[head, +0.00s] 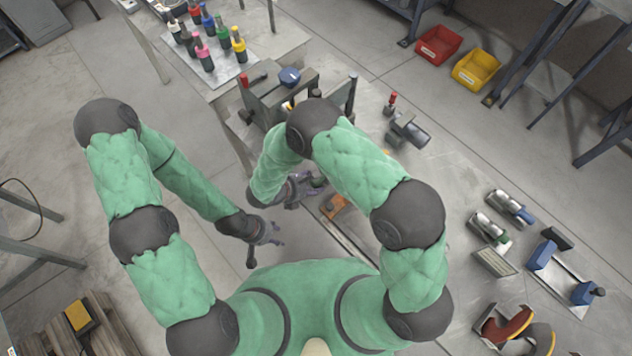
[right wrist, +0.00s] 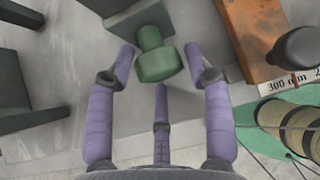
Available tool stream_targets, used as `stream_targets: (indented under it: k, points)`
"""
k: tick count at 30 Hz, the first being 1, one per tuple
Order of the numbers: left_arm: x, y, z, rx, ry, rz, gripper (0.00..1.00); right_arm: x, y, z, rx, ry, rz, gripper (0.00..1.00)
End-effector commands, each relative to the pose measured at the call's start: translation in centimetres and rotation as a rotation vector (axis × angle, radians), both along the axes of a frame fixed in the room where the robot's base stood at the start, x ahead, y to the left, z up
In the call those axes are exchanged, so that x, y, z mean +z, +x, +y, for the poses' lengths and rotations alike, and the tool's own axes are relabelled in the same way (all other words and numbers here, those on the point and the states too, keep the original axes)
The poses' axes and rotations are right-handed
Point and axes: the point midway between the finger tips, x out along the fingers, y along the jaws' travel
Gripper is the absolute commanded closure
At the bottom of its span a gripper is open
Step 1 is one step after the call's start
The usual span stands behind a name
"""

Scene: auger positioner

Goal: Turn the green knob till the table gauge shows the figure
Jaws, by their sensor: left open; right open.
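The green knob (right wrist: 158,65) is near the top centre of the right wrist view, on a short green neck. My right gripper (right wrist: 157,80) has its purple fingers spread around it, one to each side and one below, with visible gaps beside the knob. The head view also shows the green knob (head: 319,182) at the fingers of my right gripper (head: 304,188). A white scale strip (right wrist: 290,84) reading "300 mm" lies to the right. A further figure is cut off at the edge. My left gripper (head: 272,236) is open and empty, lower left of the knob.
An orange-brown block (right wrist: 254,38) stands right of the knob, with a dark round handle (right wrist: 296,46) beyond. A grey machine (head: 275,95) and a tray of coloured bottles (head: 222,65) are at the back. Clamps and tools (head: 490,228) lie on the table's right side.

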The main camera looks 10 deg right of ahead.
Motion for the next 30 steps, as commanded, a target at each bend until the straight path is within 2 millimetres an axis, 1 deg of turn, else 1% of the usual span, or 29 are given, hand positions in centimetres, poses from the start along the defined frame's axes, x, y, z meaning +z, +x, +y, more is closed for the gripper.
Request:
stream_targets:
  k: [9,10,11,12,14,15,23,26,30]
  points:
    - [-0.1,0.0,0.0,0.0,0.0,0.0,0.53,-0.2,0.0,0.0,0.001,0.001,0.0,0.48]
    - [-0.1,0.0,0.0,0.0,0.0,0.0,0.53,-0.2,0.0,0.0,0.001,0.001,0.0,0.51]
    - [-0.1,0.0,0.0,0.0,0.0,0.0,0.53,-0.2,0.0,0.0,0.0,0.0,0.0,0.59]
    - [-0.1,0.0,0.0,0.0,0.0,0.0,0.53,-0.2,0.0,0.0,0.0,0.0,0.0,0.71]
    - [-0.1,0.0,0.0,0.0,0.0,0.0,0.53,-0.2,0.0,0.0,0.0,0.001,0.001,0.88]
    - [-0.1,0.0,0.0,0.0,0.0,0.0,0.53,-0.2,0.0,0.0,0.0,0.001,0.001,0.89]
    - [-0.5,0.0,0.0,0.0,0.0,0.0,0.53,-0.4,-0.1,-0.1,0.0,0.011,-0.011,0.89]
    - [-1.0,0.0,0.0,0.0,0.0,0.0,0.53,-0.5,-0.2,-0.1,0.001,0.028,-0.034,0.89]
    - [-2.3,0.0,0.0,0.0,0.0,0.0,0.53,-0.7,-0.3,-0.2,0.002,0.067,-0.086,0.89]
